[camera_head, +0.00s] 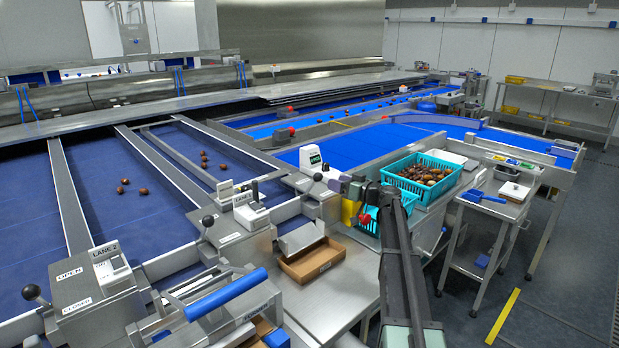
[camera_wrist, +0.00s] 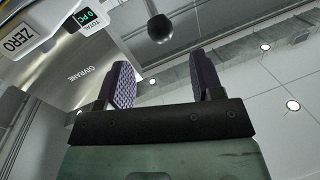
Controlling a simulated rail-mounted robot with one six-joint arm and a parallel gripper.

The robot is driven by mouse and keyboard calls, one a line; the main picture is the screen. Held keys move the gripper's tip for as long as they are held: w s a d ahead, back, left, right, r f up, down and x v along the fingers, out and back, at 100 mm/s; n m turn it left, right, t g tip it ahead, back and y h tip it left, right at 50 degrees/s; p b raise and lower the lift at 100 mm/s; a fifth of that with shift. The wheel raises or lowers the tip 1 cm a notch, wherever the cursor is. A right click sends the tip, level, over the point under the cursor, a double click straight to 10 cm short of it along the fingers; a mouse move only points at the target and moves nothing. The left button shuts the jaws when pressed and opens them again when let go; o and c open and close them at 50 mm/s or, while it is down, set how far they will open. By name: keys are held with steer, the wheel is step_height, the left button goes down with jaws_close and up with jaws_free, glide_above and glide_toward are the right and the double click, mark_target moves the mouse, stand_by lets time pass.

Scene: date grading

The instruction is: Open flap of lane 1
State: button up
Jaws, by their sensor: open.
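My gripper (camera_head: 355,189) is held in front of the lane machines, beside the white counter display (camera_head: 311,157). In the wrist view its two purple fingers (camera_wrist: 160,72) are apart with nothing between them. A black ball knob on a lever (camera_wrist: 160,28) shows beyond the gap between them, not touching. A black knob (camera_head: 318,177) stands below the display in the head view. The LANE 2 box (camera_head: 92,285) at lower left has OPEN and CLOSED marks.
Blue lanes (camera_head: 95,190) carry a few dates. A teal crate (camera_head: 440,184) full of dates stands right of my gripper, with another crate (camera_head: 363,226) below it. An open cardboard box (camera_head: 306,265) sits on the steel bench. A side table (camera_head: 480,205) stands at right.

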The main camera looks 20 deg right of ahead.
steer(key=x, duration=1)
steer(key=shift+a, duration=0.1)
jaws_close()
